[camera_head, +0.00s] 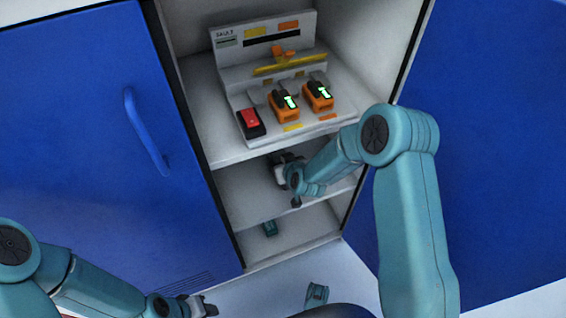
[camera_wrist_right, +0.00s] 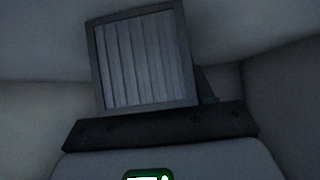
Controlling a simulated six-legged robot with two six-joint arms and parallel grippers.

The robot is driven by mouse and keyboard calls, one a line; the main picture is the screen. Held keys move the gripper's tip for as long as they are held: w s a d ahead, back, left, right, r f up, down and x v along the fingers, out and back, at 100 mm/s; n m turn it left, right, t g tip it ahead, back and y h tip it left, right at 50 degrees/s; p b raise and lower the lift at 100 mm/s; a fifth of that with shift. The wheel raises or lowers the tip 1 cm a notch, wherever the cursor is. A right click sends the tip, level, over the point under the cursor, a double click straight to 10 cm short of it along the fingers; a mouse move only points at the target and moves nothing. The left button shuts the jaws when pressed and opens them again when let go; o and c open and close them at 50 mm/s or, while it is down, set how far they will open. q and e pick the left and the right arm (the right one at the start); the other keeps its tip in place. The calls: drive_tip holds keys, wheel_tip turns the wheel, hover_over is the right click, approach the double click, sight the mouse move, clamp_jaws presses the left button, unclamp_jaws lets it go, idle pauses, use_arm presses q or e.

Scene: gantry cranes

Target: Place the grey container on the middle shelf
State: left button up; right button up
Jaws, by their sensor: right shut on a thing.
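The grey container (camera_wrist_right: 145,60) shows in the right wrist view as a square with a ribbed face and a darker rim, slightly tilted. My right gripper (camera_head: 283,172) reaches into the cabinet over the middle shelf (camera_head: 250,207) and is shut on the container. The dark bar of my right gripper (camera_wrist_right: 160,126) lies just below the container in the wrist view. In the head view the container is too dark and hidden to make out, and I cannot tell whether it touches the shelf. My left gripper (camera_head: 204,307) is low at the bottom, outside the cabinet; its jaws are unclear.
The upper shelf (camera_head: 222,158) holds a white charging stand (camera_head: 240,75) with two orange devices (camera_head: 284,108) and a black-and-red one (camera_head: 250,121). A small teal thing (camera_head: 270,228) is in the bottom compartment. Blue panels (camera_head: 75,130) flank the opening; the left has a handle (camera_head: 146,132).

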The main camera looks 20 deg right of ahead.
drive_tip(key=shift+w+a+r, duration=0.1)
drive_tip(key=shift+w+r, duration=0.05)
drive_tip(key=shift+r, duration=0.1)
drive_tip(key=shift+w+f, duration=0.1)
drive_tip(key=shift+f, duration=0.1)
drive_tip(key=o, duration=0.7)
drive_tip(key=shift+f, duration=0.2)
drive_tip(key=o, duration=0.4)
use_arm(q)
drive_tip(key=shift+w+d, duration=0.2)
drive_tip(key=shift+w, duration=0.1)
use_arm(e)
drive_tip(key=shift+o, duration=0.2)
drive_tip(key=shift+r, duration=0.1)
